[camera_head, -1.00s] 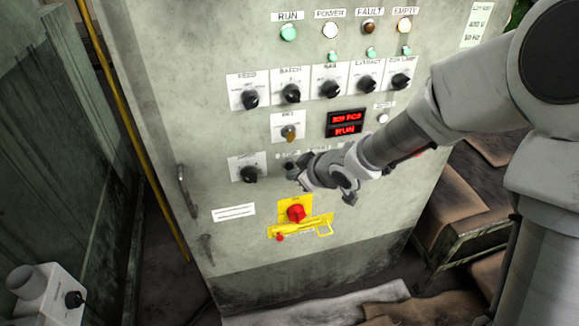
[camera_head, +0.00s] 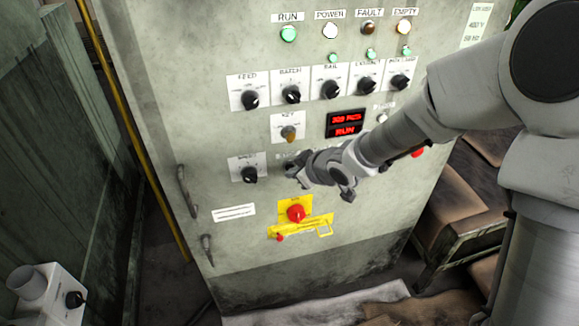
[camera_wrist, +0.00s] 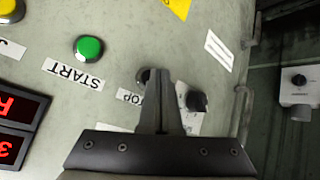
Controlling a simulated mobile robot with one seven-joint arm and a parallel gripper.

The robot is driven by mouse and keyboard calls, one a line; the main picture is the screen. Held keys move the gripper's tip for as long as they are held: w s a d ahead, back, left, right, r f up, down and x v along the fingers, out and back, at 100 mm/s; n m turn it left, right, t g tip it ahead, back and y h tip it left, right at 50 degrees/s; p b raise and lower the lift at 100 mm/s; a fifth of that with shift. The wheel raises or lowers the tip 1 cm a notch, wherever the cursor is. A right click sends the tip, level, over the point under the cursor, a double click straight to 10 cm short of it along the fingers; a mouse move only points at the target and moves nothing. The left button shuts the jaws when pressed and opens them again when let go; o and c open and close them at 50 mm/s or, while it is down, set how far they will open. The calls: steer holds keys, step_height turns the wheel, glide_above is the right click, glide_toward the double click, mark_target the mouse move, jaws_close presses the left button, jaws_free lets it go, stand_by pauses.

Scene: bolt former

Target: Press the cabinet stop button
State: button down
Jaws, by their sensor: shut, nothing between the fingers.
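The cabinet (camera_head: 160,110) stands in front of me, its panel full of labelled controls. In the wrist view the picture is turned over. A partly hidden label reading "TOP" (camera_wrist: 130,97) shows there, with a small dark round button (camera_wrist: 142,76) beside it. My gripper (camera_wrist: 158,74) is shut and empty, its fingertips overlapping the edge of that button. I cannot tell whether they touch it. A green button (camera_wrist: 89,48) sits by the START label (camera_wrist: 73,74). In the head view my gripper (camera_head: 291,169) is close to the panel and covers the stop button.
A red mushroom button (camera_head: 296,212) on a yellow plate is below my gripper, with a yellow guard (camera_head: 300,229). A black knob (camera_head: 249,174) is left of it. The red display (camera_head: 345,131) reads RUN. A cabinet handle (camera_head: 187,190) stands out at left. Crates (camera_head: 465,205) stand at right.

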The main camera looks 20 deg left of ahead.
steer(key=shift+w+a, duration=0.25)
steer(key=shift+w, duration=0.1)
stand_by(0.8)
steer(key=shift+s, duration=0.1)
steer(key=shift+s+d, duration=0.45)
steer(key=shift+s, duration=0.15)
steer(key=shift+s+d, duration=0.45)
steer(key=shift+s, duration=0.25)
steer(key=shift+s+d, duration=0.45)
steer(key=shift+s, duration=0.3)
steer(key=shift+s+d, duration=0.45)
steer(key=shift+s, duration=0.25)
